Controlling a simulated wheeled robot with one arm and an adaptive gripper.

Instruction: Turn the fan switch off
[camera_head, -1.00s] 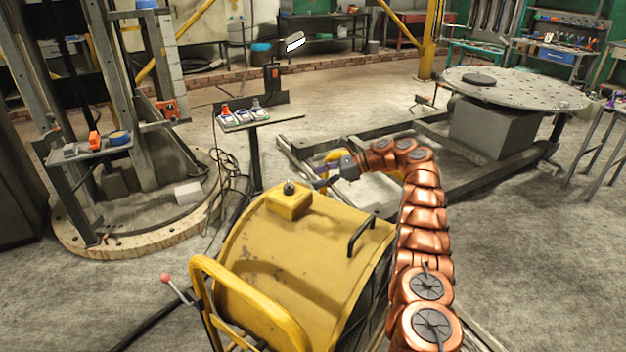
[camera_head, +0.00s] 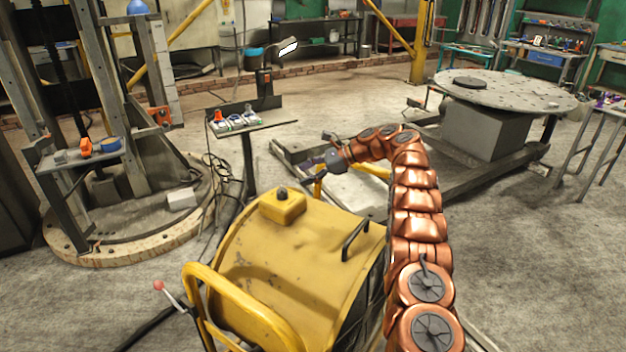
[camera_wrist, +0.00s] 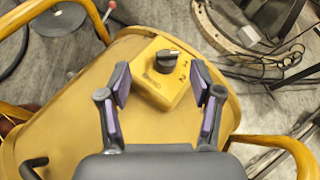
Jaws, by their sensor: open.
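The yellow fan (camera_head: 290,255) stands on the floor in front of me. On its top is a yellow switch box (camera_head: 284,209) with a black rotary knob (camera_head: 282,192). In the wrist view the box (camera_wrist: 163,90) carries the knob (camera_wrist: 167,61) and the marks 1 and 2. The knob's exact setting is hard to tell. My gripper (camera_wrist: 160,90) is open and empty, its purple-padded fingers framing the box from a distance. In the head view my gripper (camera_head: 318,172) is small, above and to the right of the box, apart from it.
A yellow tube handle (camera_head: 240,300) and a lever with a red ball (camera_head: 158,286) rise at the fan's near left. A black handle (camera_head: 355,240) sticks up right of the box. A small stand (camera_head: 240,128) and a round table (camera_head: 510,92) stand behind.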

